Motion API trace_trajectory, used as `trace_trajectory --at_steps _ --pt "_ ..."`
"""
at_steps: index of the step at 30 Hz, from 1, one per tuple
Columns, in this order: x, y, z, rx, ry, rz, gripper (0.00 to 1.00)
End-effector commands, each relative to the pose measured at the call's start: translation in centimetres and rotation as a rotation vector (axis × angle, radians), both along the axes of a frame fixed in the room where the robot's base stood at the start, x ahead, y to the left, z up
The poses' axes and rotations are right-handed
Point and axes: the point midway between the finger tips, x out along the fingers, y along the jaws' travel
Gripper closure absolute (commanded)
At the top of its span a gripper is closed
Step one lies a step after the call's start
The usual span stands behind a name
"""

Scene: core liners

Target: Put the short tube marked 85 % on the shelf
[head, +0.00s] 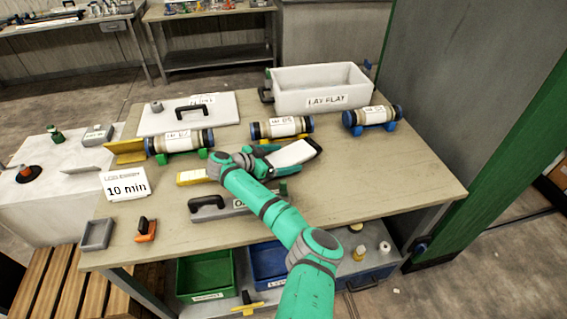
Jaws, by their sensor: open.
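Three tubes with dark end caps and white labels lie on the wooden table: a left tube (180,141), a middle tube (283,127) and a right tube (371,116). The middle label seems to read 85, but the small print on all three is too blurred to be sure. My gripper (268,156) is open over the table, just in front of the middle tube and apart from it. Under the tabletop is a lower shelf (222,307), partly hidden by my arm.
A "10 min" sign (126,184) is at left. Green (206,274) and blue (268,263) bins sit below. The table's right front is clear.

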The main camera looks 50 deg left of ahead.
Motion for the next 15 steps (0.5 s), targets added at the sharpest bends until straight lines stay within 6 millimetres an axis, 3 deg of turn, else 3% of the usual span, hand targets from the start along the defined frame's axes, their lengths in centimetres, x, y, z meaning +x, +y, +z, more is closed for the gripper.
trace_trajectory --at_steps 5,6,15 --pt "0.09 -0.08 -0.03 0.000 0.000 -0.001 0.06" --pt "0.23 -0.23 -0.03 -0.001 0.000 -0.004 0.11" --pt "0.36 -0.38 -0.02 0.000 0.001 -0.006 0.83"
